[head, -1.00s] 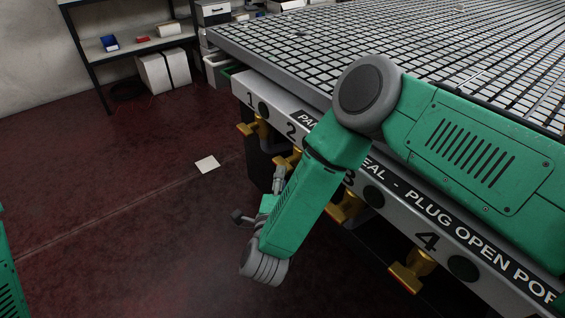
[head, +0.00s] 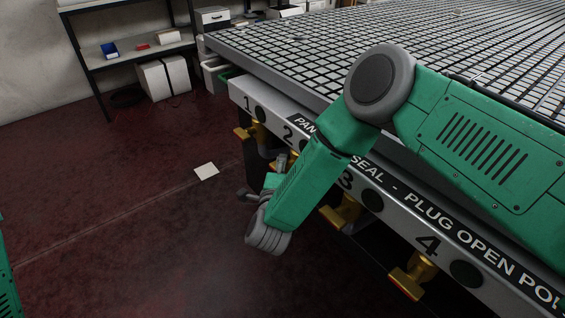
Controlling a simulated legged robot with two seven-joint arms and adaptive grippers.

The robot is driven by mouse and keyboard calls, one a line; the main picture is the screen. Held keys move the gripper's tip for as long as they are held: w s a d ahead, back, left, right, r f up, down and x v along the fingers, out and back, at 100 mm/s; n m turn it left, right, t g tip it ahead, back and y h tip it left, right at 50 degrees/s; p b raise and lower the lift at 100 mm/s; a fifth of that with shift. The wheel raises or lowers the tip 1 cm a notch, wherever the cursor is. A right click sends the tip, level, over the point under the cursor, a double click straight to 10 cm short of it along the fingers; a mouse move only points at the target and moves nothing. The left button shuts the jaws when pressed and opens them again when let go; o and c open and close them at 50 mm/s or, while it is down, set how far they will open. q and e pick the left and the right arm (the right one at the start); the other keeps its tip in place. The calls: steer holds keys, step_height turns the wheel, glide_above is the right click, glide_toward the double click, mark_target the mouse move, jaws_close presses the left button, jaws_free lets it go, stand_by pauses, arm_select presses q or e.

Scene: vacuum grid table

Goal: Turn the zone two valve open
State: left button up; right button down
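The zone two valve (head: 280,162) is a brass handle under the "2" label on the table's front rail, partly hidden behind my green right arm. My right gripper (head: 268,157) is at this valve, with its grey fingers beside or against the brass. The wrist and forearm cover part of it, so I cannot tell whether the fingers are shut on the handle. My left gripper is out of view; only a bit of green arm shows at the left edge.
The zone one valve (head: 254,131) is close on the left. The zone three valve (head: 341,213) and zone four valve (head: 412,275) are to the right. The grid table (head: 300,62) spreads behind. The red floor is open at left, with a white sheet (head: 206,171) on it.

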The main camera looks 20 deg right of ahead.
steer(key=shift+a, duration=0.3)
